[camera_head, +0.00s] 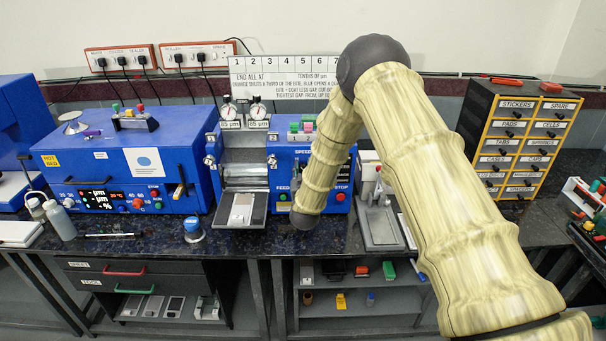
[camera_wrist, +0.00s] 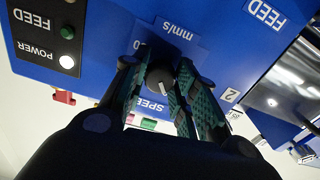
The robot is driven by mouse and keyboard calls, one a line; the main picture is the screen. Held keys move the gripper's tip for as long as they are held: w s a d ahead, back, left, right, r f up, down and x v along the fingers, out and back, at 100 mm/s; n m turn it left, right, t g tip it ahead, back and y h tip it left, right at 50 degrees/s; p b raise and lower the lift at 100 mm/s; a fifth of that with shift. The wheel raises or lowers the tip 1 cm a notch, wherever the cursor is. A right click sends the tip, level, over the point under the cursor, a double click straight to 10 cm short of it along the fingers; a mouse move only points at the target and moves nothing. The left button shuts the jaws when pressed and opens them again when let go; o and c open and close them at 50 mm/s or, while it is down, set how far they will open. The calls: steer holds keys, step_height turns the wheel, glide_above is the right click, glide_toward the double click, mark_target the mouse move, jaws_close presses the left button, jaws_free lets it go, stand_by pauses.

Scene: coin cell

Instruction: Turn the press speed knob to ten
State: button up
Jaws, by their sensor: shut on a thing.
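The press (camera_head: 285,160) is a blue machine in the middle of the bench, with "SPEED" and "FEED" lettering on its front in the head view. In the wrist view, seen upside down, the press speed knob (camera_wrist: 158,77) is dark with a pale pointer mark. It sits between "SPEED" and "mm/s" lettering, with a "20" mark partly visible beside it. My gripper (camera_wrist: 160,88) is around the knob, its green-padded fingers shut on it from both sides. The fingers hide part of the dial scale. In the head view my arm covers the knob and gripper.
A blue oven-like box (camera_head: 130,160) stands left of the press. A drawer cabinet (camera_head: 515,140) stands right. A blue-capped jar (camera_head: 193,230) is on the bench in front.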

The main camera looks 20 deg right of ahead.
steer(key=o, duration=1)
steer(key=shift+s, duration=0.1)
steer(key=v, duration=1.2)
